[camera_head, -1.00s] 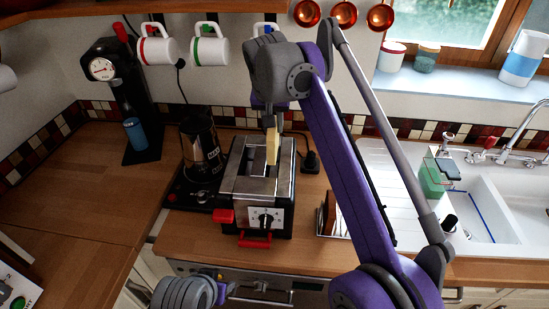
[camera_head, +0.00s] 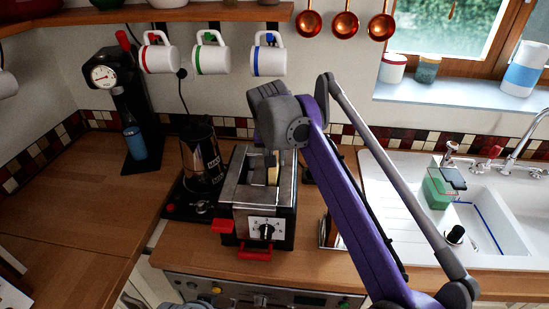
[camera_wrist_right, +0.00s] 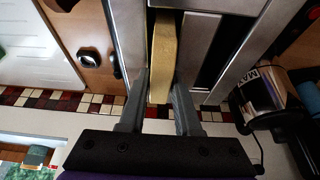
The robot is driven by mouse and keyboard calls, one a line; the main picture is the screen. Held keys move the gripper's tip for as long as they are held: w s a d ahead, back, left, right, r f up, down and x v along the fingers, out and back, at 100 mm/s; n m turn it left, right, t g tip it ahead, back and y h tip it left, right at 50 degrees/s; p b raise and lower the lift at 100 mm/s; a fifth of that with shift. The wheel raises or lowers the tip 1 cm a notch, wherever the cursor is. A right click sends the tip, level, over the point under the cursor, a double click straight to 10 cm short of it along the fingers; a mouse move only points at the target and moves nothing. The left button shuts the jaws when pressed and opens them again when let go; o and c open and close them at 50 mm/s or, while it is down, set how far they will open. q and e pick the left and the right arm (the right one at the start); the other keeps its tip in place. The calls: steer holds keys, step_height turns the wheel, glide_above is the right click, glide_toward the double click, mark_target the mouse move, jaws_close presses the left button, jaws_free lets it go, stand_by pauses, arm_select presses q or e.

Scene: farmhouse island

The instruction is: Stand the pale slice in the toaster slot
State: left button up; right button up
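The pale slice (camera_head: 272,170) is upright at the right slot of the metal-topped toaster (camera_head: 266,232), its lower part seemingly in the slot. In the right wrist view the slice (camera_wrist_right: 163,55) runs lengthwise along one slot, with the other dark slot to its right. My right gripper (camera_wrist_right: 160,88) has one finger on each side of the slice's near end, and both appear to touch it. In the head view my right arm's wrist hides most of this gripper. How deep the slice sits is unclear.
A dark kettle (camera_head: 201,155) stands close left of the toaster. Striped mugs (camera_head: 210,56) hang from the shelf above. A slice rack (camera_head: 327,232) and the sink (camera_head: 490,225) lie to the right. The wooden counter (camera_head: 90,205) at left is mostly clear.

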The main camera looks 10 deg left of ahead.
steer(key=o, duration=0.3)
steer(key=shift+s+r, duration=0.1)
steer(key=shift+r, duration=0.35)
steer(key=p+v, duration=0.2)
steer(key=v, duration=1)
steer(key=s+d+f, duration=0.7)
steer(key=d+f, duration=0.1)
steer(key=d, duration=0.3)
steer(key=s+d+f, duration=0.7)
steer(key=d+f, duration=0.1)
steer(key=d, duration=0.3)
arm_select(q)
steer(key=r, duration=0.1)
steer(key=w+r, duration=0.1)
steer(key=r, duration=0.1)
steer(key=shift+w+r, duration=0.1)
arm_select(e)
steer(key=shift+t, duration=0.7)
steer(key=s+d+f, duration=0.1)
steer(key=s+f, duration=0.3)
steer(key=s+d+f, duration=0.2)
steer(key=s+f, duration=0.2)
steer(key=s+d+f, duration=0.2)
steer(key=s+f, duration=0.2)
steer(key=f, duration=0.1)
